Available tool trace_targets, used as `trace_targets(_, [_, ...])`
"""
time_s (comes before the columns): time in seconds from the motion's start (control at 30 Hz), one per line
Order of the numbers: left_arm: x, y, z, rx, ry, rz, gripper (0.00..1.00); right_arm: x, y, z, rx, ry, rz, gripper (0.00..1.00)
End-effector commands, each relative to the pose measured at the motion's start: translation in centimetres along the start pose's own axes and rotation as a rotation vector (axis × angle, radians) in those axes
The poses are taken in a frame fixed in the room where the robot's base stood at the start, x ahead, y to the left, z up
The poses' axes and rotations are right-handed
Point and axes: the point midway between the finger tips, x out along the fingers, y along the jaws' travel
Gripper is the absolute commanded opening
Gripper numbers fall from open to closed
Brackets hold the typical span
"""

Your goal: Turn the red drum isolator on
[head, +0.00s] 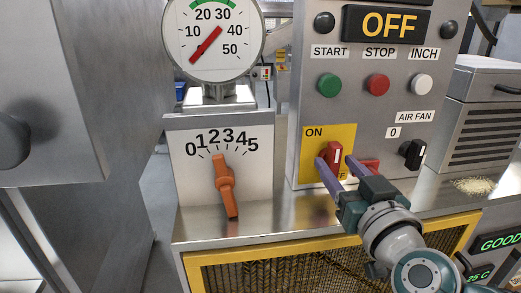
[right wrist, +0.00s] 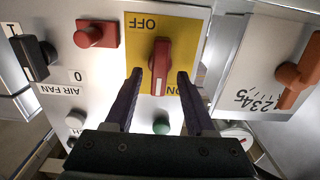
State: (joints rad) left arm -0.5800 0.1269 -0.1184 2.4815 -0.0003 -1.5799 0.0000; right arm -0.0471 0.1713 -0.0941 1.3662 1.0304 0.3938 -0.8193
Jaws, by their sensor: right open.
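The red drum isolator handle (head: 334,153) sits on a yellow plate (head: 313,140) on the grey panel, with ON printed at the plate's upper left. The handle stands about upright; a white line marks its end nearer the ON side in the right wrist view (right wrist: 161,66), where OFF shows at the plate's other end. My right gripper (head: 338,163) is open, its two purple fingers reaching up to the handle from below. In the right wrist view its fingertips (right wrist: 159,75) lie one on each side of the handle, with gaps. My left gripper is out of view.
A red part (right wrist: 97,33) and the black air fan switch (head: 412,154) sit beside the plate. Green (head: 330,85), red (head: 377,84) and white (head: 421,84) buttons are above. An orange lever (head: 226,187) on a 0–5 dial stands left. The display reads OFF (head: 387,24).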

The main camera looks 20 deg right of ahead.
Motion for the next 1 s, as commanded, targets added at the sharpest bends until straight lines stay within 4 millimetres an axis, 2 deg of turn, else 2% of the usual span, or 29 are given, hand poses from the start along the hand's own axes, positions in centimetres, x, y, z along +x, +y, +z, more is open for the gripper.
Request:
trace_targets(0.13, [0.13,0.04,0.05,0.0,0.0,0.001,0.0,0.91,0.03,0.01,-0.001,0.0,0.0,0.55])
trace_targets(0.4, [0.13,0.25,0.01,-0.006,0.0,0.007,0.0,1.01,0.02,0.01,-0.001,-0.001,0.0,0.55])
trace_targets(0.9, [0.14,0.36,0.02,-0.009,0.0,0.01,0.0,0.98,0.02,0.0,0.0,0.0,0.0,0.0])
trace_targets(1.0, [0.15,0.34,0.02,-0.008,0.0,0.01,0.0,0.98,0.02,0.0,0.0,0.0,0.0,0.0])
